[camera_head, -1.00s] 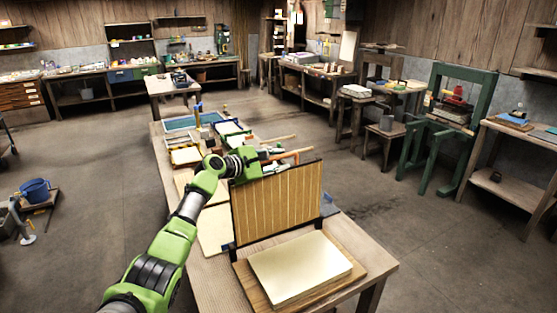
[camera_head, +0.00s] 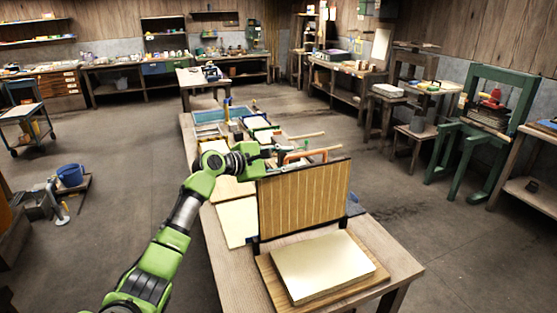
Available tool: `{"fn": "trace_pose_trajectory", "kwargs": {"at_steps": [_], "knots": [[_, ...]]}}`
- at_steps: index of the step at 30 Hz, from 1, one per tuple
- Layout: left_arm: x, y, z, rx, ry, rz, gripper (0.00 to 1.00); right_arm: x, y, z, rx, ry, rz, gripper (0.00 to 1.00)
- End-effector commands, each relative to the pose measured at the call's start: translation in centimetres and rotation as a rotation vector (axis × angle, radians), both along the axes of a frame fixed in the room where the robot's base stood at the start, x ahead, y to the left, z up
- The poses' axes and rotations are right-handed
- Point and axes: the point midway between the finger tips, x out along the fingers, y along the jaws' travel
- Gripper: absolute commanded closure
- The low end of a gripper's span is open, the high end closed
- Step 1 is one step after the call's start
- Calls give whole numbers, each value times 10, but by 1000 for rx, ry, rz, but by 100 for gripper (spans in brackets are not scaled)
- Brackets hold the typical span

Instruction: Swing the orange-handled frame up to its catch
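The frame (camera_head: 305,200), a slatted wooden panel with dark edges, stands upright on the table behind a cream slab (camera_head: 322,264) on a wooden board. An orange handle (camera_head: 318,152) shows just above and behind its top edge. My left gripper (camera_head: 270,158) is at the frame's upper left corner, beside the left end of the orange handle. Its fingers are small and partly hidden, so I cannot tell if they are open or touching the handle. I cannot make out the catch. My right gripper is not in view.
The long wooden table (camera_head: 228,262) carries pale sheets (camera_head: 238,220), trays and small items behind the frame. A green press (camera_head: 470,150) and side benches stand to the right. The floor around the table is mostly open.

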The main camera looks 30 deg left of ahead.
Motion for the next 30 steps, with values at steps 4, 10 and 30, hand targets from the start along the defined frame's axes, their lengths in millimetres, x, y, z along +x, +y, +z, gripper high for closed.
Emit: {"fn": "trace_pose_trajectory", "kwargs": {"at_steps": [4, 10, 30], "knots": [[-19, 7, 4, 1, 1, 0, 72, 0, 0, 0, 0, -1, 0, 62], [-29, 11, 8, 0, 1, -2, 72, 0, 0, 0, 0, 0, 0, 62], [-38, -6, -20, 88, 25, -40, 72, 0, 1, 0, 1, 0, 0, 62]]}}
